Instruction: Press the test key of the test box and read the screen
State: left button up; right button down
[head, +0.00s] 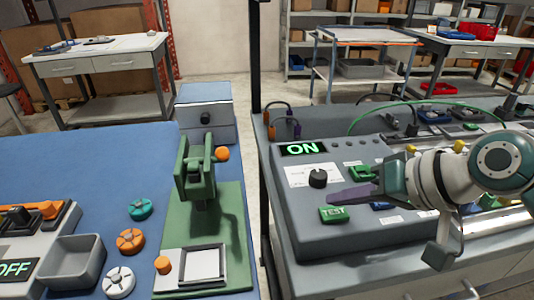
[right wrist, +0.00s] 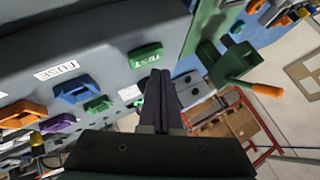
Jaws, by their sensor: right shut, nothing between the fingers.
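The grey test box (head: 340,240) stands on the right bench. Its screen (head: 303,149) reads ON in green. The green test key (head: 333,214), marked TEST, is on the near front of its sloping face. The key also shows in the right wrist view (right wrist: 145,57), just beyond the fingertips. My right gripper (head: 332,198) is shut and empty, its dark fingers reaching left, just above the key in the head view. A small gap seems to show between fingertips and key; contact cannot be told for sure. My left gripper is not in view.
A black knob (head: 318,178) and a green part (head: 361,173) are close to my fingers. In the wrist view, blue (right wrist: 78,91) and orange (right wrist: 22,114) parts line the box. A green press (head: 196,175) stands on the left bench, across a gap.

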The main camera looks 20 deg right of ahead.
jog(key=shift+f, duration=0.15)
jog(key=shift+f, duration=0.3)
dwell(0.4)
jog(key=shift+f+b, duration=0.45)
jog(key=shift+b, duration=0.05)
dwell(0.3)
dwell(0.3)
jog(key=shift+r+p, duration=0.9)
jog(key=shift+p, duration=0.15)
